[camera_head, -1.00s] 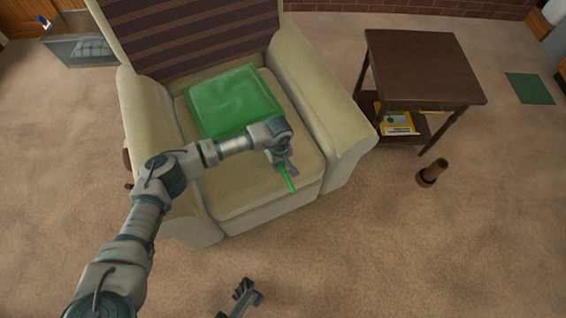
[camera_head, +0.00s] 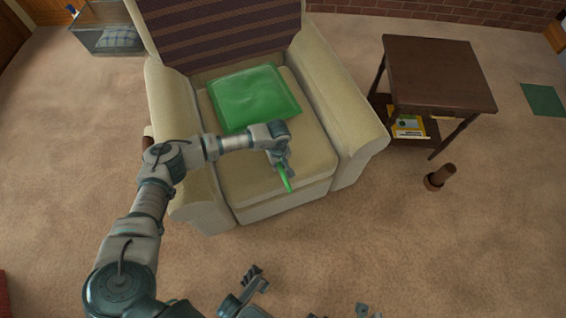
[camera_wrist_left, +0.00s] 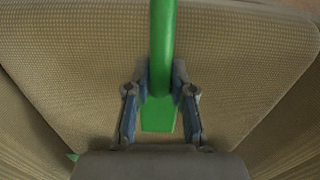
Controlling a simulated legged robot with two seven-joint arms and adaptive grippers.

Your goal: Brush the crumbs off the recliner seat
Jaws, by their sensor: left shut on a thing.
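The cream recliner (camera_head: 352,108) faces me, with a striped dark back and a green cushion (camera_head: 254,96) at the rear of its seat (camera_head: 245,165). My left gripper (camera_head: 282,164) is over the front right part of the seat, shut on a slim green tool, likely a brush (camera_head: 287,182). In the wrist view the green tool (camera_wrist_left: 162,45) runs between the two fingers (camera_wrist_left: 160,110), over the woven seat fabric (camera_wrist_left: 75,60). I cannot make out any crumbs. A grey gripper-like part of mine (camera_head: 252,283), perhaps the right gripper, shows at the bottom edge; its opening is unclear.
A dark side table (camera_head: 440,75) with yellow items (camera_head: 408,126) on its lower shelf stands right of the recliner. A brown cylindrical object (camera_head: 440,177) is on the carpet before it. A glass tank (camera_head: 108,38) is at the upper left. The front carpet is mostly clear.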

